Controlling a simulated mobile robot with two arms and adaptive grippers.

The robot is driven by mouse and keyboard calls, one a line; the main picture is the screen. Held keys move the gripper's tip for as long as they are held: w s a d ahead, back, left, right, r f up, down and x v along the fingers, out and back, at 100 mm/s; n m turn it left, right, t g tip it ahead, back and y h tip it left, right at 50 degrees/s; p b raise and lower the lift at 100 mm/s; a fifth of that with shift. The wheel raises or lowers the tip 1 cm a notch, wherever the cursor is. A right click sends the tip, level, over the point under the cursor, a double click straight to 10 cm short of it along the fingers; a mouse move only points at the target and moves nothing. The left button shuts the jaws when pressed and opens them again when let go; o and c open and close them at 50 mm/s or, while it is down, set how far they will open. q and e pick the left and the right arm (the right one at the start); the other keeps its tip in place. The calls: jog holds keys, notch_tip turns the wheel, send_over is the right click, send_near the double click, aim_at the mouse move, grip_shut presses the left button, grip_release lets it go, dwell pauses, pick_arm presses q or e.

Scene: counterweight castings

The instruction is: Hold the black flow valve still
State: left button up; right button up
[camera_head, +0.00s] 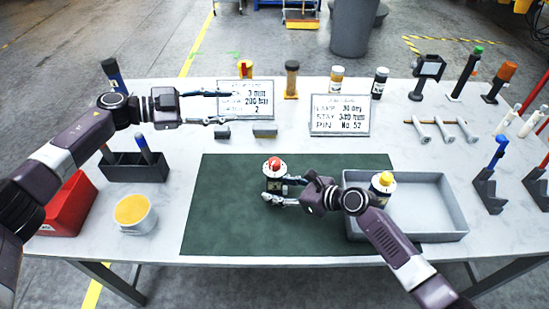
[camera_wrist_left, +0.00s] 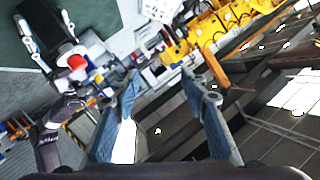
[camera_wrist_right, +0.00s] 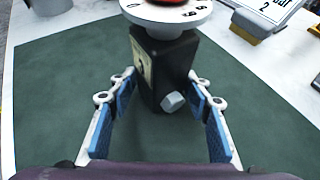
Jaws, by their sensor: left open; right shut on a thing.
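The black flow valve (camera_wrist_right: 165,60) has a dark block body, a white numbered dial and a red knob. It stands upright on the green mat (camera_head: 225,215), and the head view shows its dial and knob (camera_head: 274,167). My right gripper (camera_wrist_right: 162,90) is shut on the valve's body, one finger on each side. In the head view my right arm reaches it from the right. My left gripper (camera_head: 226,107) is open and empty above the back left of the table, apart from the valve. The left wrist view shows the red knob (camera_wrist_left: 77,62) at its left.
A grey tray (camera_head: 440,228) at the right holds a yellow-knobbed piece (camera_head: 383,182). Two sign plates (camera_head: 340,116) stand behind the mat. A red bin (camera_head: 66,205), a dark holder (camera_head: 150,173) and a yellow-filled cup (camera_head: 134,212) are at the left. The mat's left part is clear.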

pick_arm(q)
jog(key=s+d+m+g+y, duration=0.25)
jog(key=s+d+g, duration=0.25)
jog(key=d, duration=0.6)
jog(key=y, duration=1.2)
send_near(274, 161)
jog(key=shift+m+g, duration=0.3)
jog(key=shift+m, duration=0.15)
jog(key=f, duration=0.9)
jog(key=shift+w, duration=0.2)
jog(key=shift+c, duration=0.5)
grip_shut()
